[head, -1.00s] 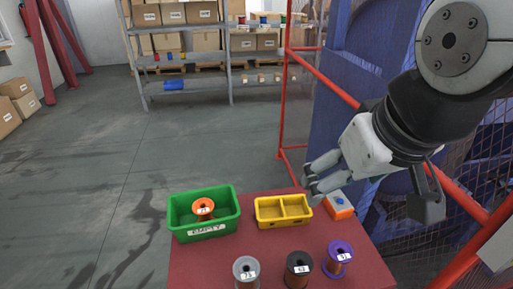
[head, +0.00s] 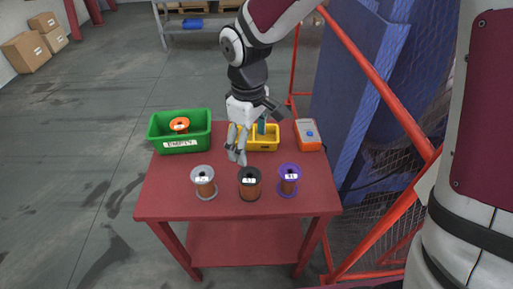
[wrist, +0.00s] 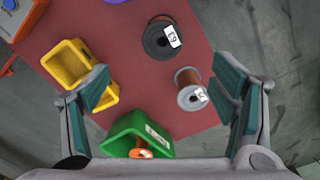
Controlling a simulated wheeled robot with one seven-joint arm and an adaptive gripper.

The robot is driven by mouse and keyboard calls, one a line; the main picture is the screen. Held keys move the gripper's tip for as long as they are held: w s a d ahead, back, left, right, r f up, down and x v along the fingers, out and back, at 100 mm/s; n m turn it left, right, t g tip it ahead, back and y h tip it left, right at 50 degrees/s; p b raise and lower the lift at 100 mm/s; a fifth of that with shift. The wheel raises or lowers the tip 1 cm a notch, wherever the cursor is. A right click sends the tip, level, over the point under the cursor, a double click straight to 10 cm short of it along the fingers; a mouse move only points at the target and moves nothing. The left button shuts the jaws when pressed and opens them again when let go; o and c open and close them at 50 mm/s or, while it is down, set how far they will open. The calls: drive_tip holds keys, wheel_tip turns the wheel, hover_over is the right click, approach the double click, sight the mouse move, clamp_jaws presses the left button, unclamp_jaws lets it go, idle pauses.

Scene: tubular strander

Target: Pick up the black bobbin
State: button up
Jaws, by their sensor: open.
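The black bobbin (head: 250,184) stands upright on the red table, in the middle of a front row, with copper-coloured winding and a white label. In the wrist view the black bobbin (wrist: 153,42) is at the top, beyond the fingertips. My gripper (head: 250,142) is open and empty above the table, behind the bobbin row and by the yellow tray. In the wrist view my gripper (wrist: 160,88) has its fingers wide apart, with the grey bobbin (wrist: 191,97) showing between them, farther down. The grey bobbin (head: 204,183) stands left of the black one, the purple bobbin (head: 289,182) right.
A green bin (head: 181,146) labelled EMPTY holds an orange bobbin (head: 180,125). A yellow tray (head: 268,145) and an orange box (head: 307,135) stand at the table's back. A red-framed mesh guard (head: 390,110) runs along the right. Bare red tabletop lies in front of the bin.

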drive_tip(key=f, duration=0.2)
hover_over(250, 177)
drive_tip(key=s, duration=0.2)
wheel_tip(250, 177, down, 6)
drive_tip(key=f, duration=0.1)
drive_tip(key=shift+w+a+f+p, duration=0.1)
drive_tip(key=shift+w+f+p, duration=0.1)
drive_tip(key=shift+f, duration=0.8)
drive_tip(key=shift+w+d+f+p, duration=0.1)
drive_tip(key=shift+f+p, duration=0.05)
drive_tip(key=shift+f, duration=0.8)
drive_tip(key=shift+w+a+f+p, duration=0.1)
drive_tip(key=shift+f+p, duration=0.1)
drive_tip(key=shift+f, duration=0.8)
drive_tip(key=c, duration=1.8)
clamp_jaws()
drive_tip(key=shift+r, duration=0.1)
